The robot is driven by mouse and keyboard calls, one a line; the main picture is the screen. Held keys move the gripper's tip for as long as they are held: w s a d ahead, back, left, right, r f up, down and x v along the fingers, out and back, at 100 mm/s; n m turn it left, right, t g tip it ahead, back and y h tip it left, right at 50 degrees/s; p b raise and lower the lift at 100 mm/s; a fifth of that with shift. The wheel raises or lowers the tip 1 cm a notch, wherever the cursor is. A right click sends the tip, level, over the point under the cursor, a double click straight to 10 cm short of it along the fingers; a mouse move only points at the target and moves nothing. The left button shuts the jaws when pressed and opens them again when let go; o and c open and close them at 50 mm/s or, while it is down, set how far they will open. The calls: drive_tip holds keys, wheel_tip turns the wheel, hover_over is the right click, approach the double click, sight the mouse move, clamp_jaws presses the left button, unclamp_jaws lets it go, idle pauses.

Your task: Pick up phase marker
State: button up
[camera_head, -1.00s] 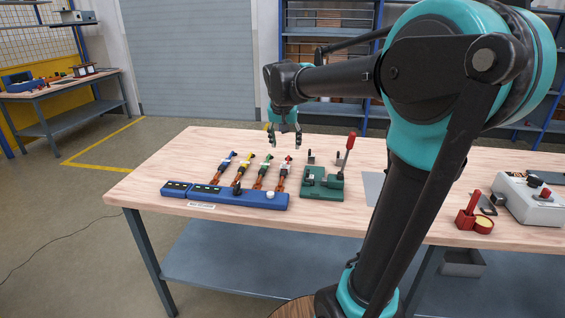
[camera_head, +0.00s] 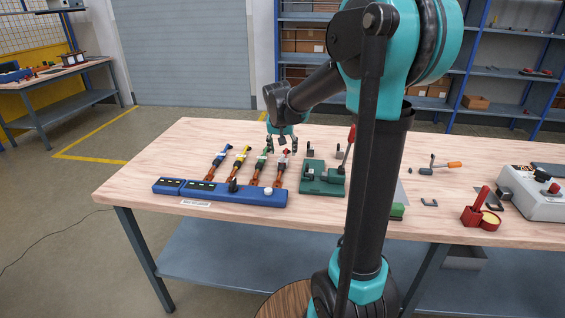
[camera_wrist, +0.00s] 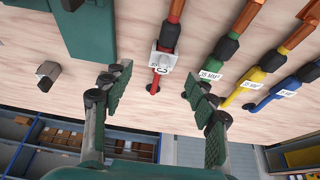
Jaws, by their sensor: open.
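Four cables lie side by side on the workbench (camera_head: 130,180): blue (camera_head: 219,157), yellow (camera_head: 241,155), green (camera_head: 262,157) and red (camera_head: 282,160), each with an orange-brown part. In the wrist view the red cable (camera_wrist: 171,34) carries a white tag (camera_wrist: 163,62) with dark print. The green (camera_wrist: 217,52), yellow (camera_wrist: 254,75) and blue (camera_wrist: 306,73) cables carry white labels. I cannot tell which piece is the phase marker. My gripper (camera_head: 283,148) is open and empty, pointing down near the red cable's far end. In the wrist view its fingers (camera_wrist: 157,80) spread either side of the red cable's tagged end.
A blue block (camera_head: 218,193) with a white knob lies in front of the cables. A green fixture (camera_head: 322,178) with a red-handled lever stands just right of them. A small dark block (camera_wrist: 47,75) is left of the fingers. A red holder (camera_head: 482,215) and grey box (camera_head: 535,200) are farther right.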

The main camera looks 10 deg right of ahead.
sight(282, 156)
drive_tip(key=shift+a+x, duration=0.2)
drive_tip(key=shift+x, duration=2.85)
drive_tip(key=shift+c, duration=0.4)
drive_tip(key=c, duration=0.8)
